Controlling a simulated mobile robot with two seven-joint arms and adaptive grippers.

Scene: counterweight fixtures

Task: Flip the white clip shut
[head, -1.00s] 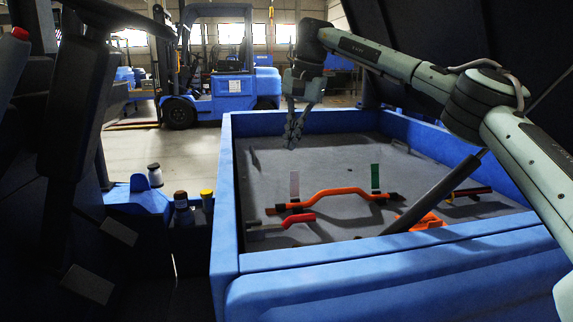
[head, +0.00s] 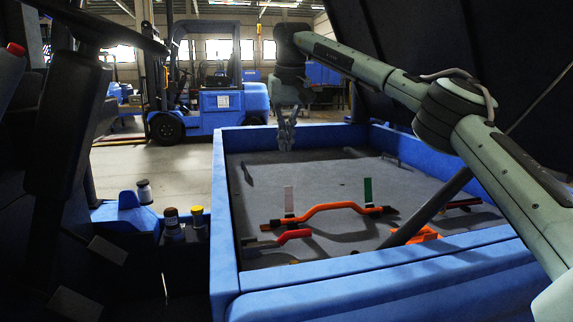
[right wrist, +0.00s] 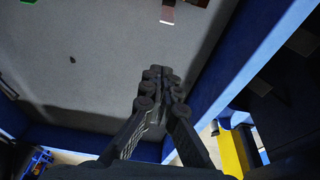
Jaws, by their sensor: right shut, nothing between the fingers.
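The white clip (head: 289,199) looks like a pale, slightly pinkish flap standing upright near the left end of an orange bar (head: 335,206) in the blue-walled bed. A green clip (head: 368,190) stands upright near the bar's right end. My right gripper (head: 286,144) is shut and empty, pointing down above the far left part of the bed, beyond the white clip and apart from it. In the right wrist view the shut fingertips (right wrist: 160,78) are over grey floor, and a pale clip (right wrist: 168,12) shows at the top edge. My left gripper is not in view.
The bed's blue walls (head: 227,215) surround the grey floor. A red-handled tool (head: 293,236) lies in front of the bar, and an orange part (head: 424,234) lies to the right. Small bottles (head: 172,219) stand left of the bed. A forklift (head: 215,95) is behind.

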